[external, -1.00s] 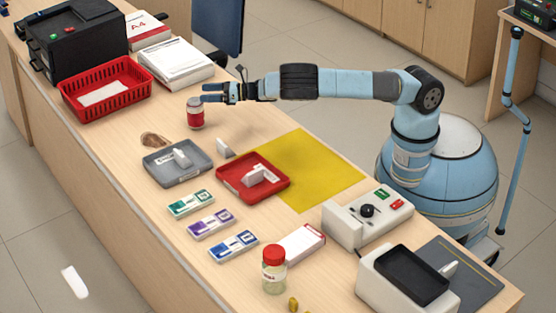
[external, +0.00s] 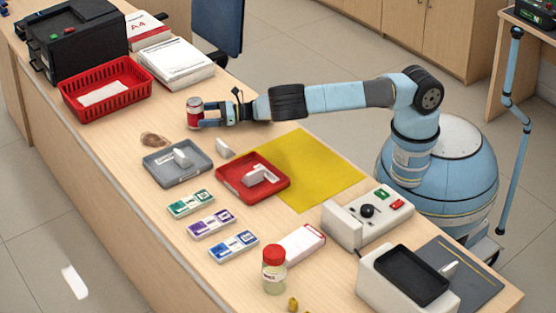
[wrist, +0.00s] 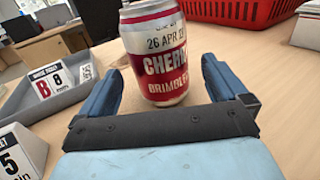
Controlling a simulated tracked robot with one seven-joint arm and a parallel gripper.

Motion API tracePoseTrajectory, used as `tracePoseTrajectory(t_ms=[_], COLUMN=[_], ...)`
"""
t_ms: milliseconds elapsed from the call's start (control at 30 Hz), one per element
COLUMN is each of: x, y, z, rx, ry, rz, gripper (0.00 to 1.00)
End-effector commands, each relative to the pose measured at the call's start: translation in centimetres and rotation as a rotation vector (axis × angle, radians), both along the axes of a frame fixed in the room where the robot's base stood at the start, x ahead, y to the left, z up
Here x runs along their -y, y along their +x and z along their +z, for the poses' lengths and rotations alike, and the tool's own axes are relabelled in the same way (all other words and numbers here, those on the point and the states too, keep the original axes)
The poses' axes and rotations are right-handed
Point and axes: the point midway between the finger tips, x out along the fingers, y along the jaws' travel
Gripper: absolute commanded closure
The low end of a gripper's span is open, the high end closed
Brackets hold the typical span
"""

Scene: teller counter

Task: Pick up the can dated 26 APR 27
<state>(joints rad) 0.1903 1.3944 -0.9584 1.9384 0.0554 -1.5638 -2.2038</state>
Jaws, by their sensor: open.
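The can (external: 194,112) is red and white and stands upright on the counter, left of the red basket's front corner as seen from my wrist. In the wrist view the can (wrist: 155,60) shows "26 APR 2…", with the last digit hard to read, above "CHERR…" and "BRIMBLE…". My gripper (external: 205,118) is low over the counter at the can. In the wrist view my gripper (wrist: 160,82) is open, with a blue finger on each side of the can's lower part. I cannot tell whether either finger touches it.
A grey tray (external: 150,172) with a white label block and a red tray (external: 228,190) lie nearer the front. A red basket (external: 70,108) and paper stacks (external: 178,68) stand beyond the can. A yellow mat (external: 310,170) lies bare.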

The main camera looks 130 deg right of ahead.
Motion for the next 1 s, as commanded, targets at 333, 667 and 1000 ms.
tracePoseTrajectory(t_ms=[333, 667, 1000], x=[1.4, 2.8, 2.8], y=[2.5, 4.9, 4.9], z=[0.1, 0.1, 0.1], rx=[0.002, 0.0, 0.0], ry=[0.001, 0.0, 0.0], rz=[0.001, 0.0, 0.0], gripper=[0.01, 0.01, 0.15])
